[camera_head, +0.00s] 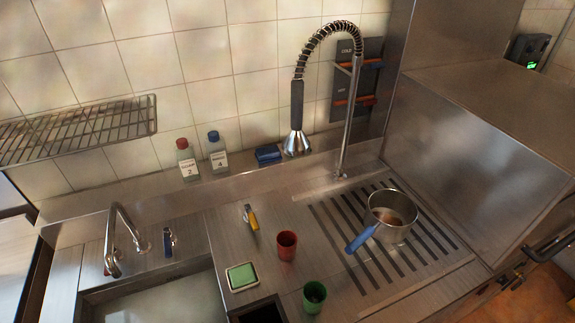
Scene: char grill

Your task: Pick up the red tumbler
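The red tumbler (287,245) stands upright on the steel counter, near the middle of the head view. Its open top shows, and nothing touches it. A green tumbler (314,296) stands in front of it and slightly right, near the lower edge. Neither of my grippers shows in the head view.
A pot with a blue handle (391,215) sits on the slotted drainboard (345,262) to the right. A green sponge in a dish (242,277) and a yellow-handled tool (251,217) lie left of the tumbler. A sink (150,301) is at lower left. A spray tap (297,118) hangs behind.

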